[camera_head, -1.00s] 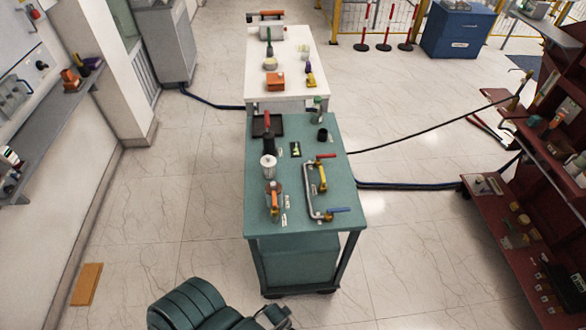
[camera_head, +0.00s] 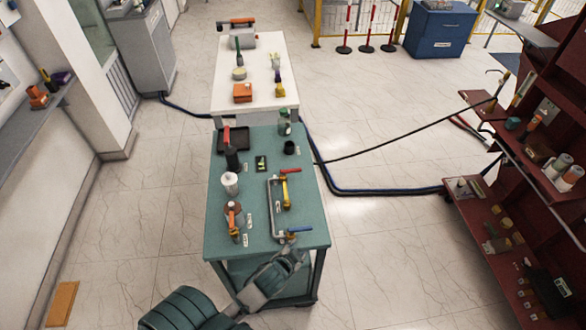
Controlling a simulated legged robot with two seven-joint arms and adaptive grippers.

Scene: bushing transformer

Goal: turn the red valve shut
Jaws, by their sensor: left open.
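The red valve handle (camera_head: 291,170) sits at the far end of a bent silver pipe (camera_head: 271,208) on the green table (camera_head: 222,170). The handle lies roughly crosswise in the picture, pointing right. A blue valve handle (camera_head: 300,229) is at the near end of the same pipe, with a yellow part (camera_head: 285,192) between them. My left gripper (camera_head: 292,247) is open and empty at the table's front edge, close to the blue handle and well short of the red one. Whether it touches the blue handle I cannot tell. My right gripper is out of view.
An orange-handled tool (camera_head: 233,222), a white canister (camera_head: 230,182) and a dark bottle (camera_head: 233,158) stand left of the pipe. A white table (camera_head: 256,65) is behind. A dark red shelf (camera_head: 495,260) stands at right, with cables on the floor between.

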